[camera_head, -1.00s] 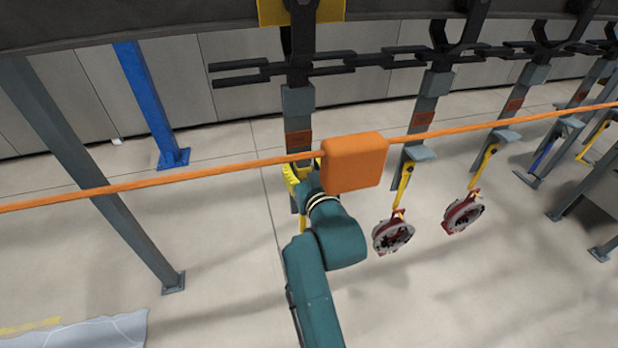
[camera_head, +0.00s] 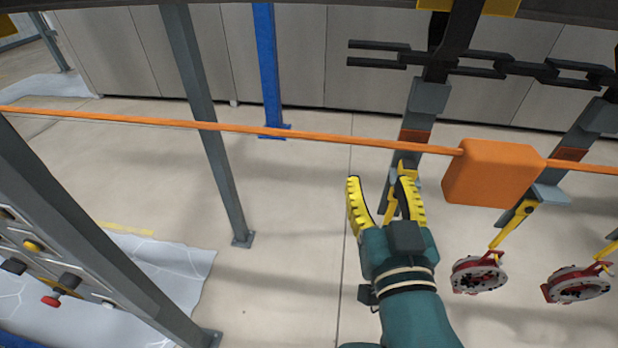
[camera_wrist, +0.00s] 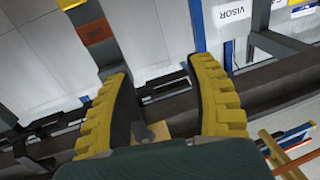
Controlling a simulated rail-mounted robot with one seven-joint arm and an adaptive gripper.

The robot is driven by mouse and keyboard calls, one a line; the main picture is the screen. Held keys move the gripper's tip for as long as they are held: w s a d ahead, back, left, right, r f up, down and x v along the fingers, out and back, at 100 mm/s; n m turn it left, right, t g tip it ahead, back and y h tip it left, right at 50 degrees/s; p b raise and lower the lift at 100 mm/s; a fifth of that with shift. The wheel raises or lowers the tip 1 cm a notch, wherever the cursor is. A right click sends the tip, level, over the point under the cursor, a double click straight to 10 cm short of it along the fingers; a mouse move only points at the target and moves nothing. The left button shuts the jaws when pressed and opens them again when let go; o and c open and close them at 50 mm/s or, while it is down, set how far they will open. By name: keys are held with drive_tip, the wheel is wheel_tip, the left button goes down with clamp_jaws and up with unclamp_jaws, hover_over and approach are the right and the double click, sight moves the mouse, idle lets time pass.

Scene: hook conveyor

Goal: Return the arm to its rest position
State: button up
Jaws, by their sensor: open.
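My gripper (camera_head: 385,205) is in the middle right of the head view, at the end of my teal arm. Its two yellow fingers are spread apart with nothing between them. In the wrist view my gripper (camera_wrist: 165,105) also shows open. The nearest hanger (camera_head: 428,98), a grey bar with an orange-brown patch and a yellow hook (camera_head: 391,208), hangs just behind the fingers. I cannot tell whether the fingers touch it. Nothing hangs visibly on that hook.
An orange cable (camera_head: 300,136) with an orange box (camera_head: 492,174) crosses near my gripper. Red-and-grey round parts (camera_head: 478,274) hang at right. A grey post (camera_head: 207,120), a blue post (camera_head: 268,70) and a button panel (camera_head: 60,265) stand left. Floor between is clear.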

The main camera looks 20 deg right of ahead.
drive_tip(key=s+a+r+n+t+y, duration=0.1)
drive_tip(key=s+a+r+t+y, duration=0.1)
drive_tip(key=a+r, duration=0.3)
drive_tip(key=s+a+r+n+t+y, duration=0.2)
drive_tip(key=a+r, duration=0.3)
drive_tip(key=a, duration=0.4)
drive_tip(key=shift+s+n+t+y, duration=0.3)
drive_tip(key=shift+s+t+y, duration=0.1)
drive_tip(key=shift+y, duration=0.2)
drive_tip(key=shift+a+r, duration=0.1)
wheel_tip(320, 180, up, 8)
drive_tip(key=p, duration=0.8)
